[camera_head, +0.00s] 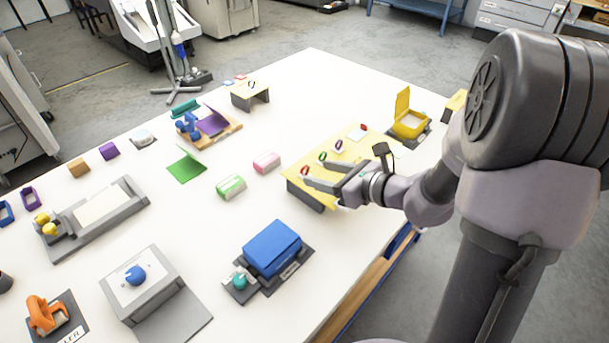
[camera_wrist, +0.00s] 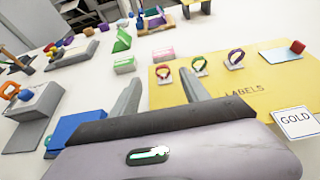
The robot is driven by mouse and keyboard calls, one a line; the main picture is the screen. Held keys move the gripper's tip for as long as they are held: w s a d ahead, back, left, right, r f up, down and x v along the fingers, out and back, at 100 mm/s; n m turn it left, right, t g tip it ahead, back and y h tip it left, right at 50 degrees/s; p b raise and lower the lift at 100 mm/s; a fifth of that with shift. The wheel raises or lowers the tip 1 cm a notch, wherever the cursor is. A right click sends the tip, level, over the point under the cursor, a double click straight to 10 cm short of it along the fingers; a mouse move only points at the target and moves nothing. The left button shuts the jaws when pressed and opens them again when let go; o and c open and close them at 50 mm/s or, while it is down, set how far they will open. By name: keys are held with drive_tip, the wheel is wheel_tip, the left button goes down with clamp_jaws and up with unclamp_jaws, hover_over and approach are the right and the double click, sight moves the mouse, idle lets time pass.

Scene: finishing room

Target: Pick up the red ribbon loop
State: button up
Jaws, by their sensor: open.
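The red ribbon loop (camera_head: 304,170) stands upright near the front-left corner of the yellow labels stand (camera_head: 296,184). In the wrist view the red loop (camera_wrist: 163,72) appears between and beyond the two fingertips, on a small pale base. My gripper (camera_head: 307,176) is open and empty, with its fingers pointing toward the loop. Its two fingers (camera_wrist: 161,77) also show in the wrist view, apart from each other. I cannot tell the exact gap between the fingertips and the loop.
A green loop (camera_head: 322,157) and a purple loop (camera_head: 339,146) stand in a row beyond the red one. Pink (camera_head: 266,162) and green-white (camera_head: 231,186) blocks lie left. A blue box (camera_head: 272,247) sits nearer.

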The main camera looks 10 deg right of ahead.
sight(306, 167)
drive_tip(key=b+x, duration=0.1)
drive_tip(key=x, duration=0.2)
drive_tip(key=b+x, duration=0.1)
drive_tip(key=x, duration=0.2)
drive_tip(key=shift+w+a, duration=0.1)
drive_tip(key=shift+w, duration=0.4)
drive_tip(key=shift+s+r, duration=0.1)
drive_tip(key=shift+r, duration=0.05)
drive_tip(key=shift+c, duration=0.2)
clamp_jaws()
